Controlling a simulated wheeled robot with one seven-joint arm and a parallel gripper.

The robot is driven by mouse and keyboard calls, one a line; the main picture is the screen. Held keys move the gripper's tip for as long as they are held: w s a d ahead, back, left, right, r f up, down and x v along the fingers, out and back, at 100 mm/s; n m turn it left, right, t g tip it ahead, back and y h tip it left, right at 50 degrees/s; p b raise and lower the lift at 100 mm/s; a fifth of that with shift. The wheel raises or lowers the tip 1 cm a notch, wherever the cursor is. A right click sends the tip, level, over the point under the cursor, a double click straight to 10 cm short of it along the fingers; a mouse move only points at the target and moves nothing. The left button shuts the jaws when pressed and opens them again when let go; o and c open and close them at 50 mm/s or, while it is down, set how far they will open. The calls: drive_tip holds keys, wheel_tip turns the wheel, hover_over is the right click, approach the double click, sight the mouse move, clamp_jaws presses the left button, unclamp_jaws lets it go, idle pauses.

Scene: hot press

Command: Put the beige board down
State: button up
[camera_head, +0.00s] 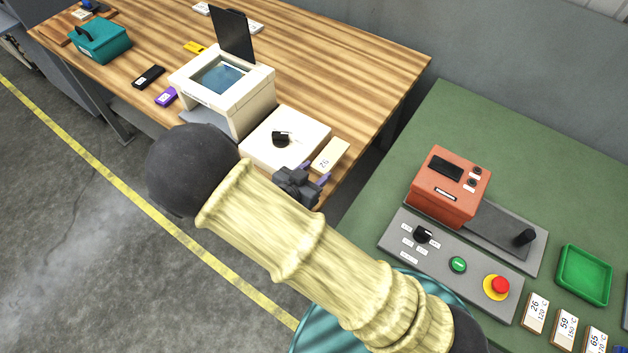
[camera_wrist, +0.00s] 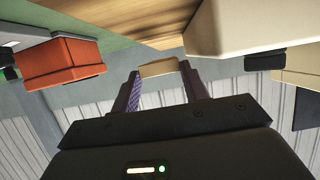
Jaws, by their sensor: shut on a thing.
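The white knob box (camera_head: 287,138) stands close left of the board, beside a white machine (camera_head: 222,85) with a raised dark lid. A green table (camera_head: 400,150) to the right bears an orange device (camera_head: 449,187), a control panel, a green tray (camera_head: 583,275) and several numbered cards.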

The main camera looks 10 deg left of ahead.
drive_tip(key=shift+f, duration=0.1)
drive_tip(key=shift+f, duration=2)
drive_tip(key=shift+f, duration=0.15)
drive_tip(key=o, duration=0.9)
drive_tip(key=shift+c, duration=0.2)
